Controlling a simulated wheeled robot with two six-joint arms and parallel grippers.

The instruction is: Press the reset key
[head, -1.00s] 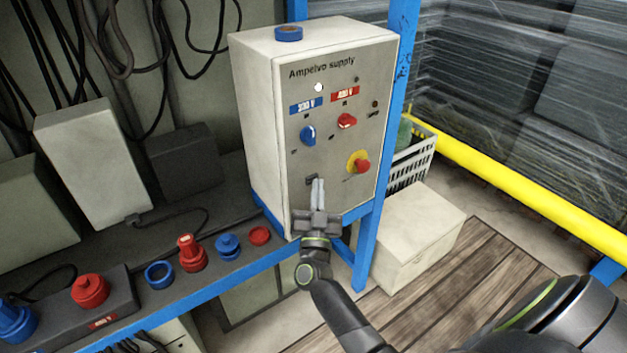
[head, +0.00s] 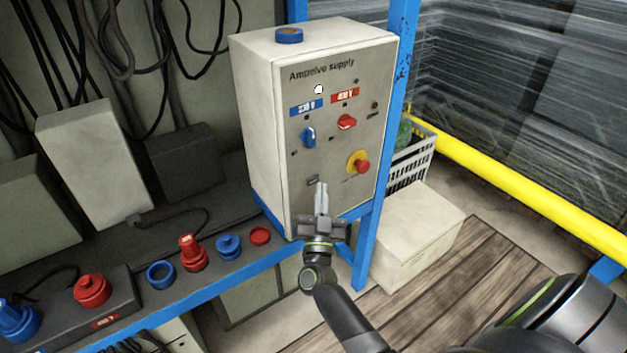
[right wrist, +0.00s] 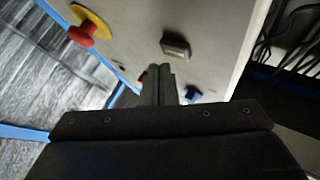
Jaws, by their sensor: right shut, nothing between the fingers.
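The grey supply cabinet (head: 262,120) stands on the bench with its panel facing me. A small dark rectangular key (head: 312,180) sits low on the panel; it also shows in the right wrist view (right wrist: 176,47). I cannot read a label on it. My right gripper (head: 321,184) is shut and empty. Its fingertips point at the panel, a little below and right of the key in the head view. In the right wrist view the fingers (right wrist: 157,68) appear beside the key, apart from it. My left gripper is out of view.
A red mushroom button on a yellow disc (head: 360,163), a blue knob (head: 308,136) and a red knob (head: 347,122) stick out from the panel. A blue post (head: 385,130) rises close at the right. Red and blue plugs (head: 191,253) stand along the bench.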

